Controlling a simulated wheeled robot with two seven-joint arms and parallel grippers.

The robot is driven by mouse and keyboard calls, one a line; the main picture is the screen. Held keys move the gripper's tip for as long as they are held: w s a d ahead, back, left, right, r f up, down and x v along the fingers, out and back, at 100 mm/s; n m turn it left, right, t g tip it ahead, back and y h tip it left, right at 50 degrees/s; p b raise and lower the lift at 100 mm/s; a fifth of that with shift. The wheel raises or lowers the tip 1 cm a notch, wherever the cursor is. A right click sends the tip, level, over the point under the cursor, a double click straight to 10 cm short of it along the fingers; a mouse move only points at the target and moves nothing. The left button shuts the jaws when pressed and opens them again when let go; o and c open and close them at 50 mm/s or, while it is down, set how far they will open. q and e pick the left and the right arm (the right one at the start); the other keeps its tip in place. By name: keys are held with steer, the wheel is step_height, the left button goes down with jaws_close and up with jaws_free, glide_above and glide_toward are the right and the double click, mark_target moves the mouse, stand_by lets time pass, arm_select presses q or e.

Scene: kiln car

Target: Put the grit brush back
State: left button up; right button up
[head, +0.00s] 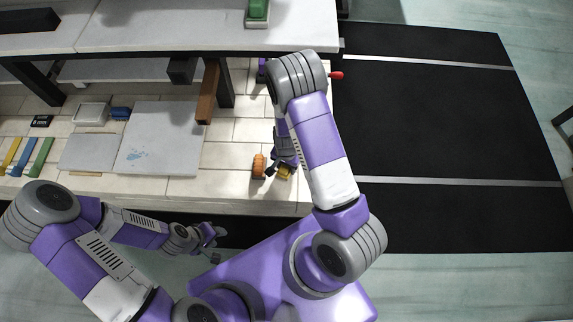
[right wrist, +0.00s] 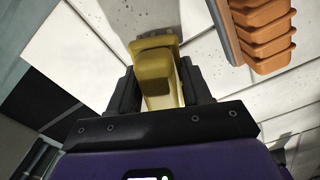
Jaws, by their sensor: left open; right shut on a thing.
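A yellow block-like thing with a raised grip (right wrist: 155,75) is between the fingers of my right gripper (right wrist: 160,90), which is shut on it. It looks like the grit brush, but its bristles are not visible. In the head view the yellow thing (head: 286,173) shows at my right gripper (head: 278,169), over the front right part of the tiled surface. I cannot tell whether it touches the tiles. My left gripper (head: 214,236) is open and empty, in front of the surface's front edge.
An orange ribbed thing (head: 259,165) stands close beside my right gripper, also in the right wrist view (right wrist: 268,35). Grey boards (head: 160,140), a brown bar (head: 208,92) and coloured strips (head: 40,157) lie left. A raised shelf (head: 180,28) spans the back. A red-tipped thing (head: 336,75) is behind my right arm.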

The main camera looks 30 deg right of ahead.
steer(key=shift+f+b, duration=0.3)
steer(key=shift+f, duration=0.05)
stand_by(0.4)
steer(key=o, duration=1)
steer(key=shift+r+p, duration=3.55)
steer(key=shift+r, duration=0.5)
step_height(320, 180, up, 8)
steer(key=p, duration=0.2)
steer(key=shift+f, duration=0.25)
